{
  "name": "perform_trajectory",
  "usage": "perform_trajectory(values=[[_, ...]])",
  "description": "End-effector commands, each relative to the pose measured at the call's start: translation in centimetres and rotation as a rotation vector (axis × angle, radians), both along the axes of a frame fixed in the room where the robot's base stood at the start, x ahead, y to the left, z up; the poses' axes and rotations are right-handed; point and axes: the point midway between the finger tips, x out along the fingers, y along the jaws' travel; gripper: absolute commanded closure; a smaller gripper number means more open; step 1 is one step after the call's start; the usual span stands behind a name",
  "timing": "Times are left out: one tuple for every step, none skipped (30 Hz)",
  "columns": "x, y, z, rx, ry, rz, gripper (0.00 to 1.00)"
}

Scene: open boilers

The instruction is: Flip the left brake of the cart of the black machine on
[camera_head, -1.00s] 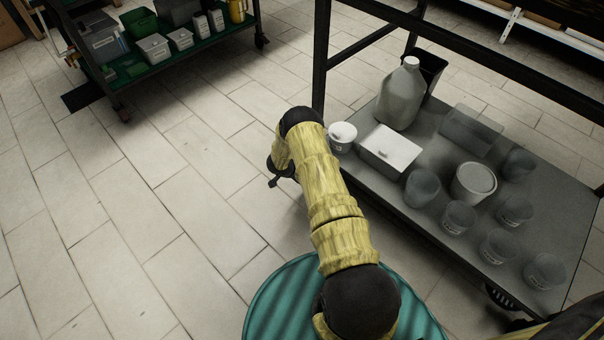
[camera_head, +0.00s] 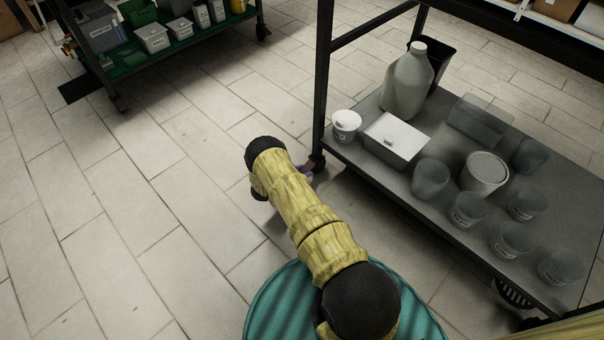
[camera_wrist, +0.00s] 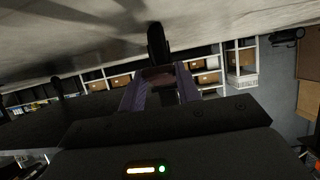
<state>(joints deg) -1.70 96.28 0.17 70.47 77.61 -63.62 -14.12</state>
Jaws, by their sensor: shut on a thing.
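The black cart (camera_head: 324,90) stands at the right in the head view, with its near-left leg ending in a caster at the floor. My gripper (camera_head: 304,174), with purple fingers, is low beside the foot of that leg, partly hidden by my arm. In the wrist view, the black caster wheel (camera_wrist: 158,45) is just beyond my gripper (camera_wrist: 160,83). The fingers are shut on the brownish left brake (camera_wrist: 158,76) at the wheel. The brake is small and dark, and its on or off position cannot be told. The black machine cannot be made out.
The cart's grey lower shelf (camera_head: 385,172) holds a big jug (camera_head: 408,80), a white box (camera_head: 396,138), a small white tub (camera_head: 346,124) and several jars. A green-shelved cart (camera_head: 185,48) stands at the back left. The tiled floor (camera_head: 150,170) between is clear.

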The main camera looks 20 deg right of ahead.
Motion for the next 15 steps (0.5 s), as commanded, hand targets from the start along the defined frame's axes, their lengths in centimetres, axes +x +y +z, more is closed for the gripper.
perform_trajectory(values=[[-0.01,0.05,-0.15,0.0,-0.002,0.001,0.9],[-0.01,0.05,-0.14,-0.001,-0.002,0.001,0.9],[-0.01,0.05,-0.13,-0.002,-0.002,0.001,0.9],[0.0,0.04,-0.12,-0.002,-0.002,0.001,0.9],[0.0,0.04,-0.11,-0.002,-0.002,0.001,0.9],[-0.01,0.05,-0.11,-0.002,-0.002,0.001,0.9],[-0.02,0.04,-0.11,-0.002,-0.002,0.001,0.9],[-0.01,0.04,-0.11,-0.002,-0.002,0.001,0.9],[-0.01,0.04,-0.12,-0.003,-0.001,0.001,0.9],[-0.01,0.04,-0.12,-0.003,-0.001,0.001,0.9],[-0.01,0.04,-0.12,-0.003,-0.001,0.001,0.9],[-0.01,0.04,-0.12,-0.003,-0.001,0.001,0.61],[-0.01,0.04,-0.12,-0.003,-0.001,0.001,0.56],[-0.01,0.03,-0.13,-0.003,-0.001,0.0,0.5],[-0.01,0.03,-0.12,-0.003,-0.001,0.0,0.45]])
